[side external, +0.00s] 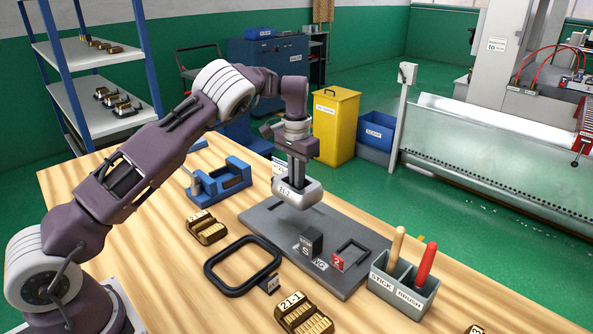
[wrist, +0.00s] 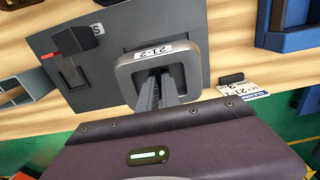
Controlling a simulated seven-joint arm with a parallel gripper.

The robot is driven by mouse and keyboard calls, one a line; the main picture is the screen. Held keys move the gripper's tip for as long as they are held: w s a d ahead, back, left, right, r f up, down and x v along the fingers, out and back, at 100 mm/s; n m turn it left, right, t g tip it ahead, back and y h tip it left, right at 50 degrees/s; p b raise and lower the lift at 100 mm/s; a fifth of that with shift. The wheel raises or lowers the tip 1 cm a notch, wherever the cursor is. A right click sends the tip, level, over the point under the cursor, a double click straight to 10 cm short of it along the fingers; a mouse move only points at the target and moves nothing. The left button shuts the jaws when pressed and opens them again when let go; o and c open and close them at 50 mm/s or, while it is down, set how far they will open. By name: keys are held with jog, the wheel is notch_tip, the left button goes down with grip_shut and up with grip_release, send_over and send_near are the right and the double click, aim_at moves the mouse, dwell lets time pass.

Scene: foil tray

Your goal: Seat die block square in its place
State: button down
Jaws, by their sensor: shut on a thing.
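The silver die block (side external: 306,196) has rounded corners and a white label reading 21-2. My gripper (side external: 296,182) is shut on it from above, with the fingers at its middle. The block appears level and slightly above the back-left part of a dark grey plate (side external: 268,222). In the wrist view the block (wrist: 196,62) is around the fingers (wrist: 163,85) and overlaps the plate (wrist: 190,22). The block's underside is hidden.
A black ring frame (side external: 243,266), brass-coloured dies (side external: 304,316) and a blue vise (side external: 222,181) lie around the plate. A grey holder (side external: 402,290) with two handled tools stands at its right.

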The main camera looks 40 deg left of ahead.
jog(key=shift+f, duration=2.45)
jog(key=shift+f, duration=0.55)
jog(key=c, duration=1.8)
grip_release()
jog(key=shift+r, duration=2.2)
jog(key=shift+o, duration=0.4)
jog(key=o, duration=0.5)
jog(key=shift+c, duration=0.2)
